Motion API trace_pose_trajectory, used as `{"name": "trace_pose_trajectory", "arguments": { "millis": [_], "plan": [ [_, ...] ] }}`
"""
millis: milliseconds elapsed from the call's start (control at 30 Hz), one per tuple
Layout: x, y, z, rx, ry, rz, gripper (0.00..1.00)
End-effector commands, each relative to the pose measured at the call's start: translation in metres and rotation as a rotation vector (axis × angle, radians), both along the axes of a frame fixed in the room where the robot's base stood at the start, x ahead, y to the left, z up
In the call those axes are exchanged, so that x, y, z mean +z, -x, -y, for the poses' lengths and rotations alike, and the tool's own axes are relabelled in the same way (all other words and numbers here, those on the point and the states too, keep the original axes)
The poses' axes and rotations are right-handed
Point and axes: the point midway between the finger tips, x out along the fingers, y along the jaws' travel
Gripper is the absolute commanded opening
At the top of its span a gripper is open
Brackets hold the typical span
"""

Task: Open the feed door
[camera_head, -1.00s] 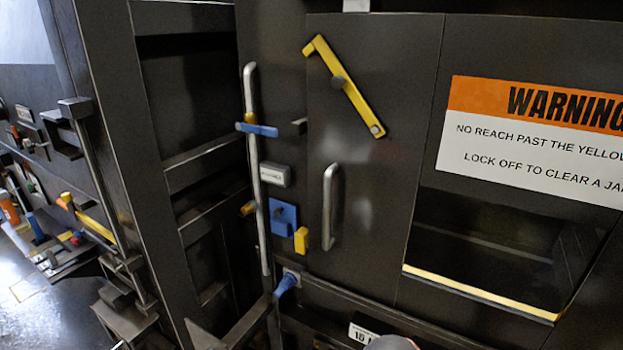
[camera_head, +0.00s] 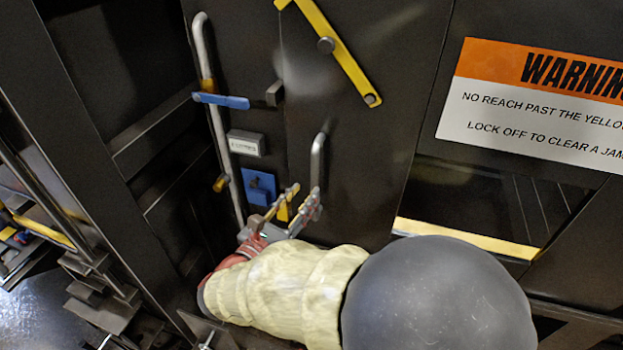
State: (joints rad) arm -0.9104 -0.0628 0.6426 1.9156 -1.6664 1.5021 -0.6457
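The feed door (camera_head: 350,190) is a dark panel and looks shut in its frame. Its silver vertical handle (camera_head: 318,158) stands near the left edge, the lower part hidden behind my gripper. A yellow latch bar (camera_head: 345,58) lies slanted across the upper door, its upper end reaching the left edge. My gripper (camera_head: 292,200) is in front of the handle's lower end, its fingers apart and pointing up. I see nothing between the fingers, and I cannot tell whether they touch the handle.
A long silver rail with a blue lever (camera_head: 221,101) stands further left. Right of the door is a warning sign (camera_head: 540,110) above an opening with a yellow sill (camera_head: 470,238).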

Motion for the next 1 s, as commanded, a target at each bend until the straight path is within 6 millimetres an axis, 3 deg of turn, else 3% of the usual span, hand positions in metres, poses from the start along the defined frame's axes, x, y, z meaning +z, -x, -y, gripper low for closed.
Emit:
{"name": "trace_pose_trajectory", "arguments": {
  "millis": [400, 767, 1000],
  "plan": [
    [0.000, -0.048, 0.030, -0.004, -0.003, -0.001, 0.31],
    [0.000, -0.052, 0.032, -0.002, -0.004, -0.001, 0.31],
    [0.000, -0.052, 0.032, -0.002, -0.004, -0.001, 0.18]
  ]
}}
